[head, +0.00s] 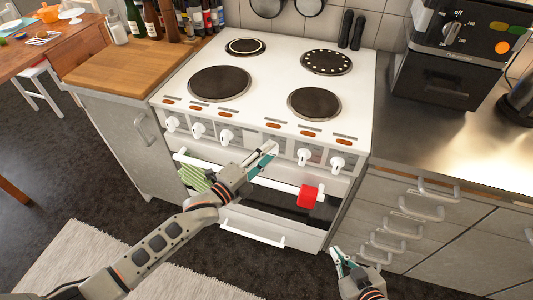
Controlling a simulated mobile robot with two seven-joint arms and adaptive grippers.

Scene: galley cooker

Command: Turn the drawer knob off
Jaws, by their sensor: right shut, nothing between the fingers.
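A white cooker has a row of white knobs on its front: three on the left (198,131) and two on the right (304,157) show clearly. I cannot read their labels, nor tell which one is the drawer knob. My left gripper (267,157) is at the middle of this row, covering the panel there; its fingers are close to the panel, and contact and opening cannot be told. The cooker's bottom drawer (250,236) looks closed. My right gripper (342,260) is shut and empty, low in front of the cooker's right corner. A black appliance dial (452,32) marked "off" is at upper right.
The oven door rail (285,188) carries a green striped cloth (195,178) and a red cloth (306,196). The hob's plates are empty. Bottles (152,20) stand on the wooden counter (140,60). Drawer handles (405,208) stick out at right.

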